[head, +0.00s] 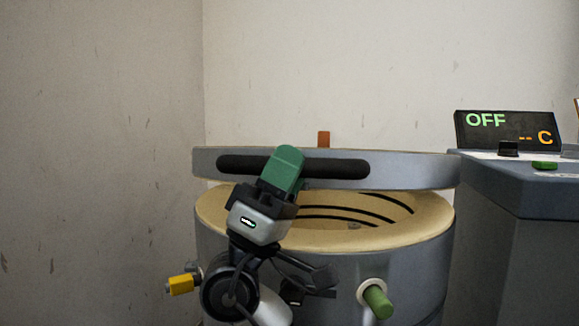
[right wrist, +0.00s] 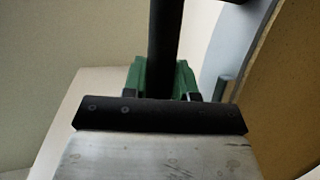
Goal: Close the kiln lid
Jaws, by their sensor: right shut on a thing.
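The kiln (head: 420,245) is a grey round drum with a tan rim and dark curved heating lines inside. Its grey lid (head: 415,170) is partly raised above the rim, with a gap that shows the inside. A black bar handle (head: 335,168) runs across the lid's front. My right gripper (head: 284,168) has green fingers and is shut on the handle, left of its middle. In the right wrist view the green fingers (right wrist: 165,75) close around the black bar (right wrist: 165,45). My left gripper is not in view.
A grey cabinet (head: 520,190) stands close on the right. It carries a display (head: 507,131) reading OFF and a green button (head: 544,165). A green peg (head: 378,302) and a yellow-tipped part (head: 181,285) stick out from the kiln front. Bare walls stand behind.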

